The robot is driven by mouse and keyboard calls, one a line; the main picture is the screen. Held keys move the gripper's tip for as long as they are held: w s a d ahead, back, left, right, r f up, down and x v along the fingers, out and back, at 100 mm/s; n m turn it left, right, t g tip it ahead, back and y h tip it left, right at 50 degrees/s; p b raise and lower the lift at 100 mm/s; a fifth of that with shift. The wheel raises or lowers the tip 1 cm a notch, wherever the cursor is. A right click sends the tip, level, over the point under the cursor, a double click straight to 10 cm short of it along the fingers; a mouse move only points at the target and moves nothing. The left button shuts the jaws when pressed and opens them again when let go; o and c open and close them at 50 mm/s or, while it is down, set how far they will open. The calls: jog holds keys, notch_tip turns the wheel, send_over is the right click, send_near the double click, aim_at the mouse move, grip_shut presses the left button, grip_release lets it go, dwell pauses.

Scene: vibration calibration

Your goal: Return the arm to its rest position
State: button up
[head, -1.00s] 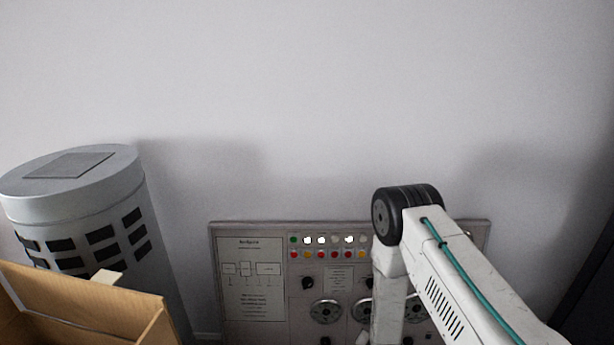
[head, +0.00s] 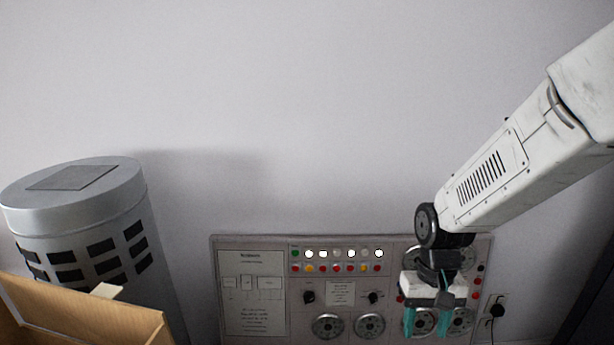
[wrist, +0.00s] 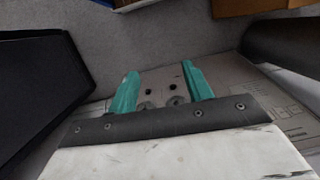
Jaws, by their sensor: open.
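My gripper (head: 426,320) hangs at the end of my white arm, at the lower right of the head view, in front of the right part of a grey control panel (head: 390,298). Its two teal fingers point down and stand apart with nothing between them. In the wrist view my gripper (wrist: 158,88) also shows its teal fingers spread, with a pale surface with dark holes between them. The arm comes in from the upper right and hides part of the panel's right side.
A grey cylinder with dark slots (head: 95,215) stands at the left. An open cardboard box (head: 120,322) is at the lower left. A wall socket with a black plug (head: 496,309) is right of the panel. The wall above is bare.

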jog(key=s+d+r+t, duration=0.1)
jog(key=s+d+r, duration=0.1)
jog(key=s+r, duration=0.5)
jog(key=s+d+r+t, duration=0.2)
jog(key=s+r, duration=0.6)
jog(key=r, duration=0.3)
jog(key=shift+s+t, duration=0.3)
dwell(1.5)
